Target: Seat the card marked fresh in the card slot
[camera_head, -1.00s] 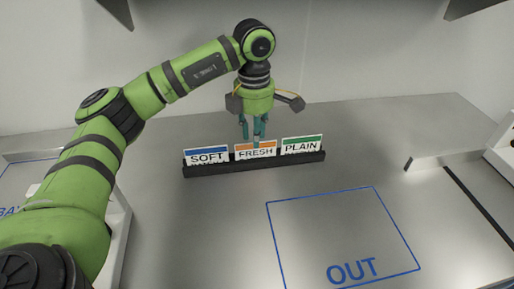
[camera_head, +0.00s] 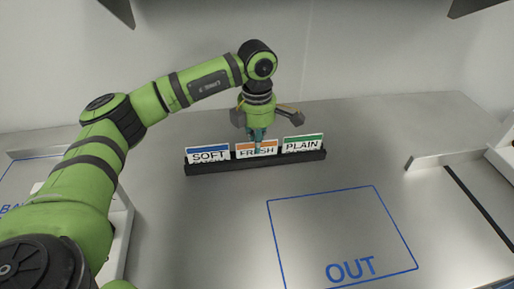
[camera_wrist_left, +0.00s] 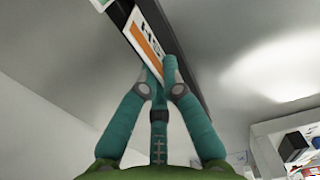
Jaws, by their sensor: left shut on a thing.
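The card marked FRESH (camera_head: 243,151), white with an orange band, stands in a dark rack (camera_head: 230,164) between the SOFT card (camera_head: 208,154) with a blue band and the PLAIN card (camera_head: 302,144) with a green band. My left gripper (camera_head: 257,146) points down at the FRESH card and is shut on it, covering part of its lettering. In the left wrist view the teal fingers (camera_wrist_left: 159,68) close on the FRESH card (camera_wrist_left: 145,35), which is at the dark rack. My right gripper is in neither view.
A blue outlined area marked OUT (camera_head: 342,235) is empty on the metal table in front of the rack. A low light-coloured ledge (camera_head: 445,158) and a dark slot line (camera_head: 485,208) lie at the right. A white-walled container (camera_head: 118,225) stands at the left, partly behind my arm.

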